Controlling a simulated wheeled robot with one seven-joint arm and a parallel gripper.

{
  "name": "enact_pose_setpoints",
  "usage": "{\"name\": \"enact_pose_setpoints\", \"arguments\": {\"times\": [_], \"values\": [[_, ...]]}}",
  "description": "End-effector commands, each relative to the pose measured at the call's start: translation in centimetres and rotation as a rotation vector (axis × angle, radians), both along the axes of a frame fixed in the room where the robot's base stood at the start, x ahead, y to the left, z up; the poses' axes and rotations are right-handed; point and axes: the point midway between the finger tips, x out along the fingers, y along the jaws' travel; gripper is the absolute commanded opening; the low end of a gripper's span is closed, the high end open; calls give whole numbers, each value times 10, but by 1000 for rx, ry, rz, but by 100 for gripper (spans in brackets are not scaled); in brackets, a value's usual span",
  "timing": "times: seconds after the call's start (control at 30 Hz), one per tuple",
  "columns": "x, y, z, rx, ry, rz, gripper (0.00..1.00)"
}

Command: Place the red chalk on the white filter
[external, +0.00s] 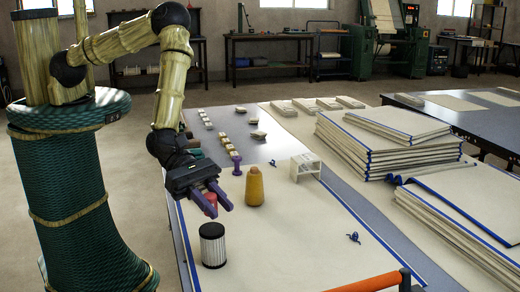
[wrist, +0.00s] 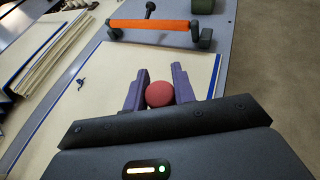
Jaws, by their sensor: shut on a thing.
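The red chalk (external: 210,203) is between the purple fingers of my gripper (external: 219,201), which is shut on it above the table. In the wrist view the red chalk (wrist: 160,94) shows as a round red shape between the two fingers (wrist: 160,76). The white filter (external: 213,247), a pleated white cylinder with a dark top, stands upright on the cream cloth just below and in front of my gripper. The chalk looks apart from the filter, with a small gap. The filter does not show in the wrist view.
A white slotted holder (external: 306,167) and a purple spool (external: 237,166) are behind. An orange roller (external: 368,285) lies at the front edge. Stacked panels (external: 390,150) fill the right side.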

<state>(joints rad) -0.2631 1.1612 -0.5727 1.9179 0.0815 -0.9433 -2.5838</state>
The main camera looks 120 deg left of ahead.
Motion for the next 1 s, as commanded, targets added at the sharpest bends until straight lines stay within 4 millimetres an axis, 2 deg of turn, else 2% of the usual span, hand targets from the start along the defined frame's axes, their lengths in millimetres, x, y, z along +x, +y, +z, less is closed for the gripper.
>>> {"name": "enact_pose_setpoints", "arguments": {"times": [0.27,0.67,0.7,0.77,0.8,1.0], "values": [[-1,-1,-34,1,2,-1,4],[0,0,-40,-1,1,0,4],[0,0,-39,0,1,0,32],[-1,0,-38,0,1,0,44],[-1,0,-38,0,1,-1,48],[-1,0,-38,0,1,-1,48]]}}
